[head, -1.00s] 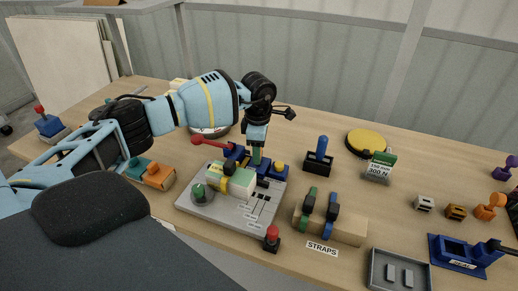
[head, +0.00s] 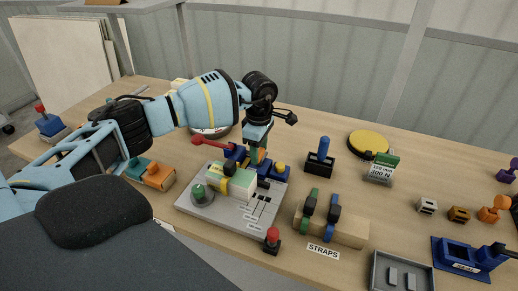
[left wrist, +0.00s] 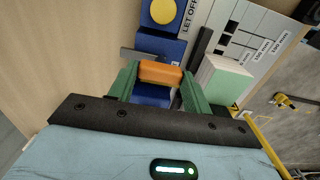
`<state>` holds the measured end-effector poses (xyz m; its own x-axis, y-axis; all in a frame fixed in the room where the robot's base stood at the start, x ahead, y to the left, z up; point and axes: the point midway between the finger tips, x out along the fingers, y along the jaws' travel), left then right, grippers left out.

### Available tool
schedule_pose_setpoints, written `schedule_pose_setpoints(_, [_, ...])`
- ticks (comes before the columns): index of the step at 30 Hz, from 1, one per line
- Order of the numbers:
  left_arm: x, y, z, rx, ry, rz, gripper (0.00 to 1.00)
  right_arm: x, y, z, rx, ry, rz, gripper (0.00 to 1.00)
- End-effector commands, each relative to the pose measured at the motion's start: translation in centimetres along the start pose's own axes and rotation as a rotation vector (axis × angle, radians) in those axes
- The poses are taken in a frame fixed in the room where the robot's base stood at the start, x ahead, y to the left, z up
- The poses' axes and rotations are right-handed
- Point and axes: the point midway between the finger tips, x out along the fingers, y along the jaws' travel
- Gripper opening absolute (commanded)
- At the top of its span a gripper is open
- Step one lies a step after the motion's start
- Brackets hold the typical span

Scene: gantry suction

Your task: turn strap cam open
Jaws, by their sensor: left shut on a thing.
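The orange cam piece (left wrist: 160,73) sits on a blue block (left wrist: 152,95) in the left wrist view. My left gripper (left wrist: 158,80) has green fingers, one on each side of the orange piece, and is shut on it. In the head view my left gripper (head: 257,156) reaches down at the back of the grey plate (head: 228,213), and a bit of orange shows beside its fingers. A yellow button (left wrist: 163,11) is on the blue part beyond, by a "LET OFF" label. My right gripper is not in view.
A pale green-white block with a yellow strap (head: 232,182) stands on the plate near the fingers. A red-ended lever (head: 205,141) is to their left. A wooden strap holder (head: 345,230), a blue-handled tool (head: 322,152) and a grey tray (head: 385,270) lie to the right.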

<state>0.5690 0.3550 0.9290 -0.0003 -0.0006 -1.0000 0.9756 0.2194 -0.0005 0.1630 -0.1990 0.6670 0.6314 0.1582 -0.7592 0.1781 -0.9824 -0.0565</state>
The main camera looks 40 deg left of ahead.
Motion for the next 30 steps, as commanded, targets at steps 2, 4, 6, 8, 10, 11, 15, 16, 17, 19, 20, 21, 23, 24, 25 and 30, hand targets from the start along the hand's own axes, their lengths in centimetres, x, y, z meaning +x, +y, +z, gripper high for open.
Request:
schedule_pose_setpoints(2, [-0.2, 0.1, 0.1, 0.004, -0.002, 0.004, 0.54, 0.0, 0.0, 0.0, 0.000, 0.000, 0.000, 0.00])
schedule_pose_setpoints(4, [-0.2, 0.1, 0.1, 0.003, -0.002, 0.004, 0.63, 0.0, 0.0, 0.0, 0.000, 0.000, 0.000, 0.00])
schedule_pose_setpoints(6, [-0.1, 0.1, 0.1, 0.003, -0.001, 0.003, 0.71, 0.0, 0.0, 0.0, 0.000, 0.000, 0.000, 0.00])
schedule_pose_setpoints(8, [-0.1, 0.0, 0.1, 0.002, -0.001, 0.002, 0.71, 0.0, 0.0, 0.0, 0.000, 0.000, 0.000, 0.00])
schedule_pose_setpoints(10, [-0.1, 0.0, 0.1, 0.002, -0.001, 0.002, 0.71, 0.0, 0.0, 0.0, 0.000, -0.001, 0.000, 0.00])
schedule_pose_setpoints(11, [-0.1, 0.0, 0.1, 0.002, 0.000, 0.001, 0.71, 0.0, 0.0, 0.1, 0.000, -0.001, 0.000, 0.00])
schedule_pose_setpoints(15, [-0.2, 0.0, 0.0, 0.001, 0.000, 0.002, 0.71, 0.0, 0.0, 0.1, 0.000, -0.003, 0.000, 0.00])
schedule_pose_setpoints(16, [-0.4, 0.0, 0.0, 0.001, -0.001, 0.002, 0.71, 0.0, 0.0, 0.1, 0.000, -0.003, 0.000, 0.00])
schedule_pose_setpoints(17, [-0.6, 0.1, 0.0, 0.001, -0.001, 0.002, 0.71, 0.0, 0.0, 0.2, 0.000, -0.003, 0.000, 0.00])
schedule_pose_setpoints(19, [-1.4, 0.1, 0.0, 0.001, -0.001, 0.003, 0.71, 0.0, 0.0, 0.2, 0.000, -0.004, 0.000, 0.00])
schedule_pose_setpoints(20, [-1.9, 0.1, 0.1, 0.001, -0.001, 0.005, 0.71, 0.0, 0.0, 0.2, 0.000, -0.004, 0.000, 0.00])
schedule_pose_setpoints(21, [-2.5, 0.1, 0.1, 0.001, -0.002, 0.006, 0.71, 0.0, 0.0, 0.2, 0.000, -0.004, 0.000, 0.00])
schedule_pose_setpoints(23, [-3.5, 0.1, 0.1, 0.001, -0.001, 0.005, 0.71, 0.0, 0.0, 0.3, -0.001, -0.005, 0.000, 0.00])
schedule_pose_setpoints(24, [-4.2, 0.1, 0.1, 0.001, -0.002, 0.005, 0.71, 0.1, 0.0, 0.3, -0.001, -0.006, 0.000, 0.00])
schedule_pose_setpoints(25, [-4.6, 0.1, 0.1, 0.001, -0.001, 0.004, 0.71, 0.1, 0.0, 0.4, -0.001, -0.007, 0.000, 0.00])
schedule_pose_setpoints(30, [-6.8, 0.1, 0.1, 0.002, -0.002, 0.004, 0.71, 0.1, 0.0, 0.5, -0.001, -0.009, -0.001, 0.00])
